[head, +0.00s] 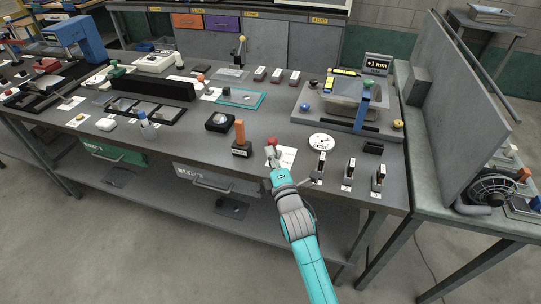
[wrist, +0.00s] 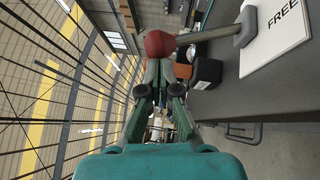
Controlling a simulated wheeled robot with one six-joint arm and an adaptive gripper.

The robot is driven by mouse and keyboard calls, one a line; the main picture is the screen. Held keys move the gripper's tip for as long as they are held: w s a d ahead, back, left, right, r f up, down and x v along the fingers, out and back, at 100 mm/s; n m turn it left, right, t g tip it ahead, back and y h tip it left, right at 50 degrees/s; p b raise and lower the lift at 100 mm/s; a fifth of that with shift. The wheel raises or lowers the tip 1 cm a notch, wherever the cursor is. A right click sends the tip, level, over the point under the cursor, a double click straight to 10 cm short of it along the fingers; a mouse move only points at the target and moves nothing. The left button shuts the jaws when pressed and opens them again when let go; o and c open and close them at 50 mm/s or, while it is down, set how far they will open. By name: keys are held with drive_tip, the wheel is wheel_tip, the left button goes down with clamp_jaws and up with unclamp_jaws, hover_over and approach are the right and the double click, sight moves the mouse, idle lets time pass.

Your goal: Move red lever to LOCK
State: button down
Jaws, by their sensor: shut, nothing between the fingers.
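The red lever has a red ball knob (head: 271,141) at the front of the bench. In the wrist view the red knob (wrist: 159,44) sits on a grey shaft that runs right to a grey pivot. Beside the pivot is a white card (wrist: 272,42) marked FREE; no LOCK mark is readable. My gripper (wrist: 165,72) is shut and empty, with its fingertips right at the knob. I cannot tell whether they touch it. In the head view my gripper (head: 273,163) is just in front of the knob and hides the lever's lower part.
A black block with an upright orange handle (head: 239,131) stands just left of the lever. A white round dial (head: 321,141) and several small upright switches (head: 348,174) stand to the right. A black box (head: 219,122) is farther back on the left.

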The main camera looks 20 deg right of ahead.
drive_tip(key=shift+w+d+r+m+g, duration=0.4)
drive_tip(key=shift+w+r+g, duration=0.1)
drive_tip(key=shift+r, duration=0.15)
drive_tip(key=w+d+m+g, duration=0.1)
drive_tip(key=w+r+g, duration=0.1)
drive_tip(key=w+d+r+m+g, duration=0.1)
drive_tip(key=g, duration=0.1)
drive_tip(key=shift+w+d+r+m, duration=0.15)
drive_tip(key=shift+w+d+m, duration=0.15)
drive_tip(key=shift+w, duration=0.05)
drive_tip(key=shift+w+d+m+g+y, duration=0.2)
drive_tip(key=shift+w+d+g, duration=0.35)
drive_tip(key=shift+w, duration=0.15)
drive_tip(key=shift+w+d+m+g+y, duration=0.2)
drive_tip(key=shift+w+d+g, duration=0.3)
drive_tip(key=shift+w, duration=0.2)
